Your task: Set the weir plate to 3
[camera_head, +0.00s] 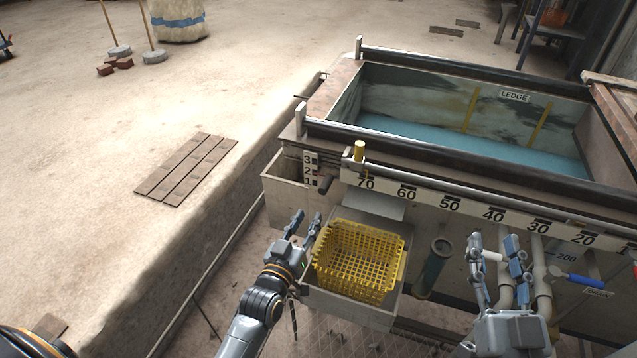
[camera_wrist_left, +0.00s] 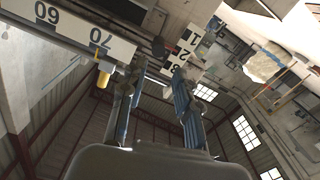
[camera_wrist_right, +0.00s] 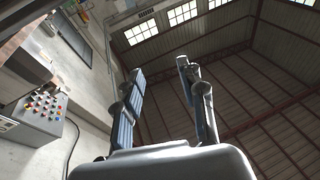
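The weir plate's number scale (camera_head: 309,168), marked 3, 2 and 1 from top to bottom, is on the tank's near left corner. A dark red handle (camera_head: 325,184) sticks out just right of it, near the lower numbers; its exact setting is too small to tell. The scale also shows upside down in the left wrist view (camera_wrist_left: 187,45). The weir plate itself I cannot make out. My left gripper (camera_head: 305,220) is open and empty, below the scale and handle and apart from them. My right gripper (camera_head: 494,243) is open and empty in front of the tank's ruler.
A yellow basket (camera_head: 358,262) sits in a tray just right of my left gripper. A blue-handled valve (camera_head: 587,281) is right of my right gripper. The floor left of the tank is largely open.

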